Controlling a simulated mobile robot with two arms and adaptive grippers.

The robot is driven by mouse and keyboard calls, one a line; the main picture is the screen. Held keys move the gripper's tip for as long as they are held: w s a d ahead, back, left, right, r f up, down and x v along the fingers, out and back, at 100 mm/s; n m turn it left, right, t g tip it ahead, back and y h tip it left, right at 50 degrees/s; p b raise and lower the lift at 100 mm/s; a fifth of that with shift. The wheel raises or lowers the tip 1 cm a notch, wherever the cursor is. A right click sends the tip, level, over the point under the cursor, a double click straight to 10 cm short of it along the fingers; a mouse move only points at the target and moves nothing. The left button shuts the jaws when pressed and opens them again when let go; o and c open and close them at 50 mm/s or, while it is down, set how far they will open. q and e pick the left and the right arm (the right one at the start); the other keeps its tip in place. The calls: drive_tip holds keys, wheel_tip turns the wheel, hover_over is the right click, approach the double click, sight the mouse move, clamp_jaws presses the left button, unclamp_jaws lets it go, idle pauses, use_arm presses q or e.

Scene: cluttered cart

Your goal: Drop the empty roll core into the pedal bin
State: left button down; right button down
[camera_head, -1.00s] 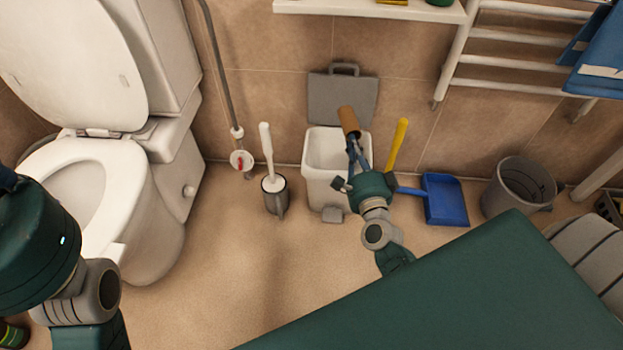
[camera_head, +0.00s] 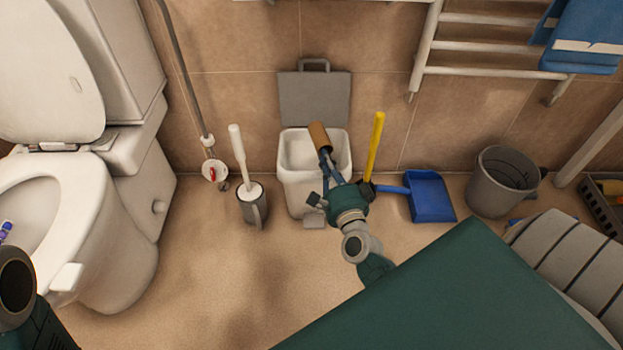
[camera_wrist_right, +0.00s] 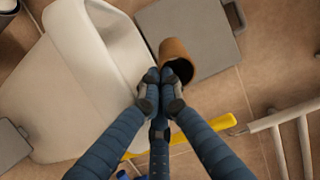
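The empty roll core (camera_head: 319,134) is a short brown cardboard tube. My right gripper (camera_head: 325,156) is shut on its near end and holds it tilted over the back part of the pedal bin's opening. The white pedal bin (camera_head: 301,191) stands against the wall with its grey lid (camera_head: 313,99) up and its pedal (camera_head: 313,223) in front. In the right wrist view the fingertips (camera_wrist_right: 160,88) meet at the rim of the core (camera_wrist_right: 173,52), beside the bin (camera_wrist_right: 45,100). My left gripper is out of view; only part of my left arm shows at the left edge.
A toilet brush in its holder (camera_head: 253,207) stands left of the bin. A yellow handle (camera_head: 374,145) and a blue dustpan (camera_head: 430,197) are at its right, then a grey bucket (camera_head: 496,188). The toilet (camera_head: 100,255) is at the left. Open floor lies in front.

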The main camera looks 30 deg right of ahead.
drive_tip(key=c, duration=1.9)
unclamp_jaws()
drive_tip(key=shift+o, duration=0.2)
drive_tip(key=shift+s, duration=0.1)
drive_tip(key=v, duration=1.1)
drive_tip(key=shift+s, duration=0.4)
drive_tip(key=shift+a+r, duration=0.1)
